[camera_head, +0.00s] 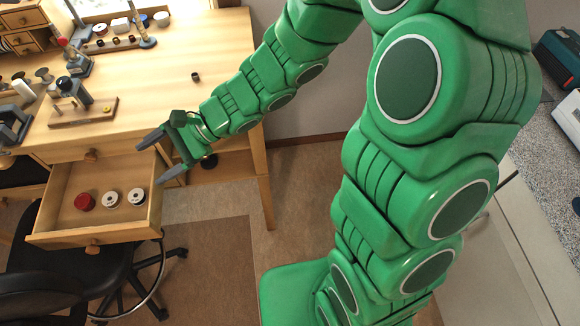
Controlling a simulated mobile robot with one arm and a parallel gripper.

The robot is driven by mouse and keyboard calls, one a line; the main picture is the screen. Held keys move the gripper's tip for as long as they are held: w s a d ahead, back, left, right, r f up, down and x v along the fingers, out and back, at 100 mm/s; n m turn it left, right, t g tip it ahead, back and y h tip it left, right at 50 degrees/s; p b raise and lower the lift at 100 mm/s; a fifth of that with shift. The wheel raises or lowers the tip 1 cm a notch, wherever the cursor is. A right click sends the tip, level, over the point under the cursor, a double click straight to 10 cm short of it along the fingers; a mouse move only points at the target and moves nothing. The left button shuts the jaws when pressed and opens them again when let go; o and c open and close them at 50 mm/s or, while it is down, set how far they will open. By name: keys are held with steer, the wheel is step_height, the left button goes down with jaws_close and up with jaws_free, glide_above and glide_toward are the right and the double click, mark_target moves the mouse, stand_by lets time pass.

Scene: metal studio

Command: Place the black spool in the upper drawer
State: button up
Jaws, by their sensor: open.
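A small dark spool-like cylinder (196,76) stands on the wooden desktop, beyond my gripper; it looks like the black spool. The drawer (62,240) under the desktop is pulled open. Inside it a red spool (85,202) and two white spools, one in the middle (110,199) and one at the right (136,196), stand in a row. My gripper (157,158) is open, its fingers apart and pointing left, near the drawer's right back corner. I see nothing between the fingers. The height of the gripper over the drawer is hard to tell.
The desktop (195,45) is mostly clear on its right. A wooden board with a small device (75,108) stands at its left, and a tray of small items (115,38) at the back. A black chair (90,275) stands under the open drawer. A dark round object (209,161) shows below my wrist.

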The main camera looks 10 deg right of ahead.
steer(key=s+d+r+n+h, duration=0.2)
steer(key=s+d+n+h, duration=0.1)
steer(key=d, duration=0.9)
steer(key=s+d+r+n+t+h, duration=0.1)
steer(key=s+d+r+n+h, duration=0.2)
steer(key=d, duration=0.9)
steer(key=s+d+r+n+h, duration=0.2)
steer(key=s+d+h, duration=0.5)
steer(key=d, duration=0.5)
steer(key=shift+s+r+n+t, duration=0.4)
steer(key=shift+s+n, duration=0.2)
steer(key=shift+s, duration=0.45)
